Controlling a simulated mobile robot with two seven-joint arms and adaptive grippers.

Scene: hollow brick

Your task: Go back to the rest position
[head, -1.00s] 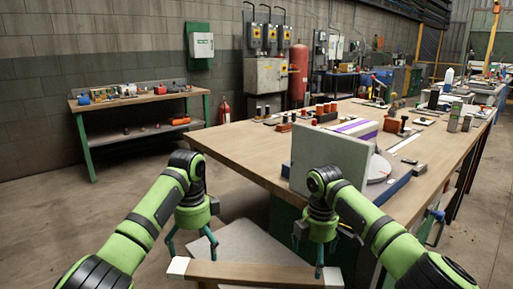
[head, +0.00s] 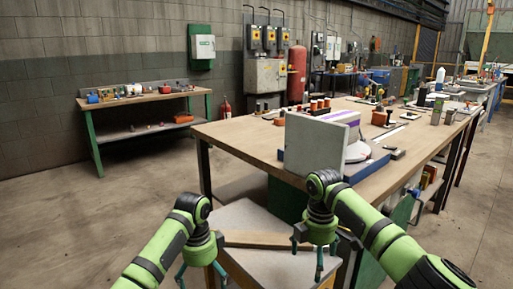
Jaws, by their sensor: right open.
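My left gripper (head: 202,274) points down at the lower left of the picture, with its fingers spread and nothing between them. My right gripper (head: 318,262) points down at the lower middle right, open and with nothing seen in it. A long brown wooden bar (head: 262,239) lies across a grey-topped surface (head: 250,215) between the two grippers. Its ends are hidden behind the grippers, so I cannot tell from the picture whether either one touches it.
A large wooden workbench (head: 240,137) with a grey upright panel (head: 313,145) and several tools stands just beyond my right arm. A green-legged bench (head: 150,97) stands at the back left wall. The concrete floor (head: 120,190) at the left is clear.

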